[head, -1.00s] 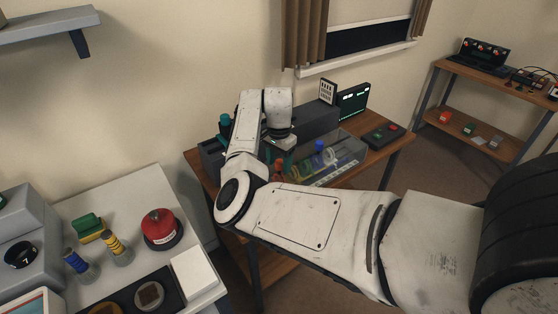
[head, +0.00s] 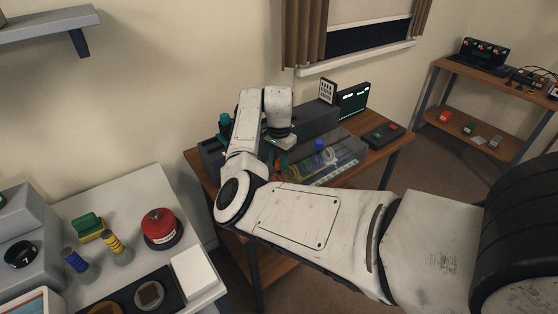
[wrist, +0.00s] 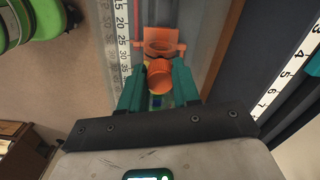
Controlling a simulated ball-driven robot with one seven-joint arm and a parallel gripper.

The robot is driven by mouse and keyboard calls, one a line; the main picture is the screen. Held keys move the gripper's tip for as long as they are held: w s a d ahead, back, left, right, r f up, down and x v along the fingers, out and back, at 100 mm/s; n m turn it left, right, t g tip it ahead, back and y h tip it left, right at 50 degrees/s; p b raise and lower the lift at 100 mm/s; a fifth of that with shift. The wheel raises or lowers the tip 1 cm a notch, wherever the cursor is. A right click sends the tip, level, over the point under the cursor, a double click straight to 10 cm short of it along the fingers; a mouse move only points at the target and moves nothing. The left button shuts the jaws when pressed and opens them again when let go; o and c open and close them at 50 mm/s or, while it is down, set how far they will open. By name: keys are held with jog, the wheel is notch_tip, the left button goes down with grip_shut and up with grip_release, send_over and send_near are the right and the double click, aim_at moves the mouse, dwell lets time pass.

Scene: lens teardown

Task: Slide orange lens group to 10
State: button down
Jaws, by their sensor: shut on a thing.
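In the wrist view the orange lens group (wrist: 160,44) sits in a long track, its bracket near the 25 mark of the white scale (wrist: 120,40). Its orange round knob (wrist: 160,75) lies between the teal fingers of my gripper (wrist: 158,86), which is shut on it. The 10 mark is not in view there.
A dark grey housing (head: 312,121) and a screen (head: 353,101) stand behind the bench. A second scale (wrist: 290,85) runs along the right in the wrist view.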

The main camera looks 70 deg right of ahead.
jog(key=w+a+p, duration=0.2)
jog(key=w+a, duration=0.2)
jog(key=a, duration=0.3)
jog(key=shift+w+a, duration=0.2)
jog(key=shift+w, duration=0.1)
jog(key=c, duration=0.8)
grip_release()
jog(key=shift+a, duration=0.1)
jog(key=shift+r, duration=0.1)
notch_tip(320, 180, up, 11)
jog(key=b, duration=0.1)
jog(key=shift+f, duration=0.2)
